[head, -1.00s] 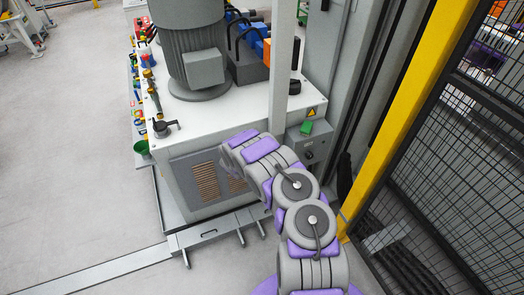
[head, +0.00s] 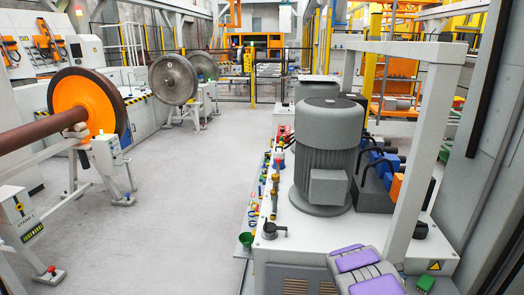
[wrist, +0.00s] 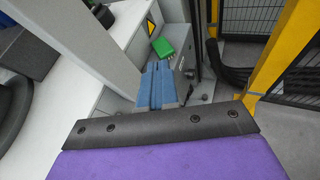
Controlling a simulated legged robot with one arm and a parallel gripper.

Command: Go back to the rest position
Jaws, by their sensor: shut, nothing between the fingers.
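My gripper (wrist: 158,84) shows in the wrist view as two blue fingers side by side. It is shut and empty. In the head view only my purple and grey arm links show at the bottom edge, and my gripper is hidden there.
A white cabinet (head: 300,246) carries a grey motor (head: 326,150), with a grey post (head: 411,150) beside it. In the wrist view a yellow post (wrist: 282,50) and black mesh fence stand at right. An orange wheel (head: 84,105) stands left; floor (head: 195,190) between is clear.

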